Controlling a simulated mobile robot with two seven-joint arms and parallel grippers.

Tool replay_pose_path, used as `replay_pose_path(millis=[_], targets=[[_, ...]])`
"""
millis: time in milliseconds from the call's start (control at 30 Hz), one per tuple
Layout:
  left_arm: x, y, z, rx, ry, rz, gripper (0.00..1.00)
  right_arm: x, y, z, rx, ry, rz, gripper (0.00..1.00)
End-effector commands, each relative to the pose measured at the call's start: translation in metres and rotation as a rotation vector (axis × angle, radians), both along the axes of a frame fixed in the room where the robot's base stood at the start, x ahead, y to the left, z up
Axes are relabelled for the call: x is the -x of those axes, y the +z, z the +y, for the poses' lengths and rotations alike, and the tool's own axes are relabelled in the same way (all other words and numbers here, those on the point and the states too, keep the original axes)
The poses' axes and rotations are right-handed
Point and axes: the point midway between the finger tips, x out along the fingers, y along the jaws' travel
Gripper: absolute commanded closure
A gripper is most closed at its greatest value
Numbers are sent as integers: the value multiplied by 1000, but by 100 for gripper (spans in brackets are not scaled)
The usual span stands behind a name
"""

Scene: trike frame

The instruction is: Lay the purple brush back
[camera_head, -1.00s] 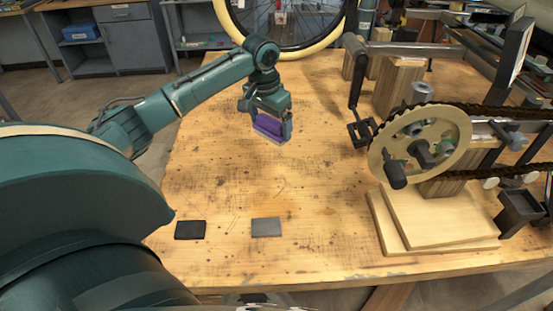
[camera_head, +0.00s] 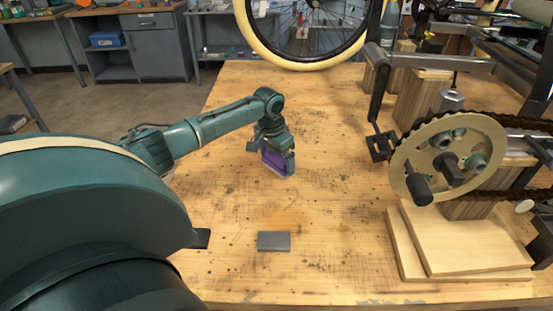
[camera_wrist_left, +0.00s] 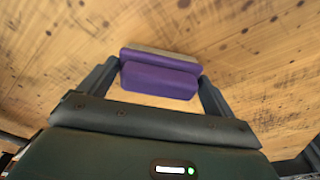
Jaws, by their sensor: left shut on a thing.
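The purple brush (camera_head: 277,163) is held in my left gripper (camera_head: 277,156) above the left part of the wooden workbench (camera_head: 330,190). In the left wrist view the brush (camera_wrist_left: 160,79) spans between the two fingers of the gripper (camera_wrist_left: 160,85), with a pale strip along its far side. A grey flat pad (camera_head: 274,241) lies on the bench nearer the front edge. A dark flat pad (camera_head: 201,239) lies left of it, partly hidden by my arm. I cannot tell whether the brush touches the bench. My right gripper is not in view.
A chainring with crank (camera_head: 450,160) and chain stands at the right over stacked wooden boards (camera_head: 465,250). A wheel with a cream tyre (camera_head: 305,62) stands at the back. The bench middle, between brush and boards, is clear.

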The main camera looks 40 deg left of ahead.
Motion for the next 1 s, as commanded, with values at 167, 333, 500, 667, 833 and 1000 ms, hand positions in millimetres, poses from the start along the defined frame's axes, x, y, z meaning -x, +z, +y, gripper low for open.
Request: replay_pose_path(millis=[167,333,500,667,833,1000], targets=[[0,-3,0,-1,0,-2,31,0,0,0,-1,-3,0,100],[0,-4,0,0,0,-1,31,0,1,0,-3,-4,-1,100],[0,-6,0,-1,1,-1,2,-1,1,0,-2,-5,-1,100],[0,-5,0,-1,0,-1,0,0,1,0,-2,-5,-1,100],[0,-1,0,-1,0,-2,0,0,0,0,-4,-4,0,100],[3,25,1,-2,0,-3,0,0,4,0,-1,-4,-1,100]])
